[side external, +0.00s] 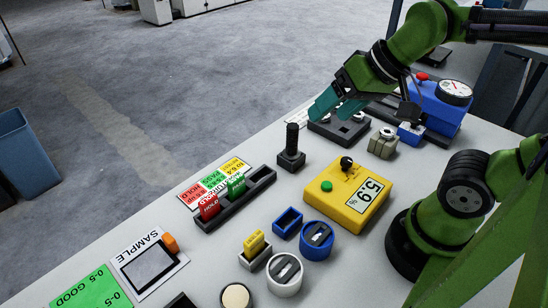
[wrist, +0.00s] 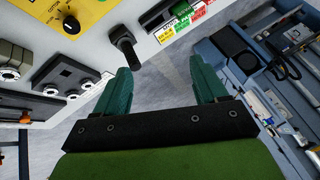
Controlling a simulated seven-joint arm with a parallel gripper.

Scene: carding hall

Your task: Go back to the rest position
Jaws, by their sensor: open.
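My gripper (side external: 338,106) is open and empty, held above the far part of the pale table (side external: 255,152). Its two teal fingers stand apart in the wrist view (wrist: 160,85), with only grey floor between them. The gripper is near a black block with round pieces (side external: 345,128) and a black upright handle on a square base (side external: 291,150). In the wrist view the black handle (wrist: 122,42) lies just beyond the left finger. My gripper appears to touch nothing.
A yellow box (side external: 350,196) reading 59 stands in the middle. A blue gauge box (side external: 438,108) is behind the gripper, at right. A black rack (side external: 238,198) holds red and green tags. Blue and white round pieces stand in front. Open floor lies beyond the table edge.

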